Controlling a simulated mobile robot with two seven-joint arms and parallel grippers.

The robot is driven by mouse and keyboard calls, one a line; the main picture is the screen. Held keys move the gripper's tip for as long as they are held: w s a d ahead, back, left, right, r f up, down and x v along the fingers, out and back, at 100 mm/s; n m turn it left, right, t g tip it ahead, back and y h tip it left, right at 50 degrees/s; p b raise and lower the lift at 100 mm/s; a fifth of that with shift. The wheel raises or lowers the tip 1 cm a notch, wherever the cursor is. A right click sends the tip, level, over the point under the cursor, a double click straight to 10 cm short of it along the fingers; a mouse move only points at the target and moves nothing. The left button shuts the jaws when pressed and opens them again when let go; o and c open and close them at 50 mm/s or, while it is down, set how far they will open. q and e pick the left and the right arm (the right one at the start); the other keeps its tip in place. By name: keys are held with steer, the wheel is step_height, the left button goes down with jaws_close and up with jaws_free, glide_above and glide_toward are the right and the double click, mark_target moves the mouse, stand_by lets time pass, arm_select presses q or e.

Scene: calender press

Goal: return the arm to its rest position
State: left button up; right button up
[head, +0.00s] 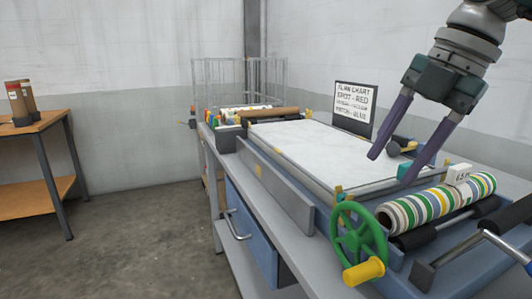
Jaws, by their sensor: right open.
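My right gripper (391,166) comes in from the upper right and points down. Its two purple fingers are spread apart with nothing held between them. It is above the right end of the machine's white bed (310,146), close to a striped roll (440,203) of green, yellow and white. A dark round knob shows between the fingertips, and I cannot tell whether a finger touches it. A white tag (459,174) stands by the roll. My left gripper is not in view.
A green handwheel (358,237) with a yellow handle juts from the machine's front. A sign board (356,109) stands behind the bed. Several rolls lie at the far end by a wire cage (225,80). A wooden table (40,123) is at left. The floor between is clear.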

steer(key=s+a+r+n+t+y+p, duration=0.1)
steer(key=a+r+n+t+y+p, duration=0.2)
steer(key=a+y, duration=1.1)
steer(key=a+r+m+t+h, duration=0.2)
steer(key=a+r+m+t, duration=0.4)
steer(key=r+m+t, duration=0.15)
steer(key=s+d+f+m+t+h+p, duration=0.15)
steer(key=d+f+m+h, duration=0.25)
steer(key=d+m+h, duration=0.45)
steer(key=s+d+f+m+t+h+p, duration=0.1)
steer(key=s+d+f+m+h, duration=0.25)
steer(key=d+m+h, duration=0.45)
steer(key=s+d+f+m+g+p, duration=0.15)
steer(key=s+f+g, duration=0.45)
steer(key=s, duration=0.6)
steer(key=s+d+f+m+g+p, duration=0.1)
steer(key=s+d+f+m+g, duration=0.3)
steer(key=s, duration=0.8)
step_height(320, 180, up, 37)
steer(key=a+n+g+p, duration=0.1)
steer(key=n+p, duration=0.1)
steer(key=p, duration=3.5)
steer(key=shift+s+a+n+y+p, duration=0.25)
steer(key=shift+n+y+p, duration=0.1)
steer(key=shift+y, duration=0.1)
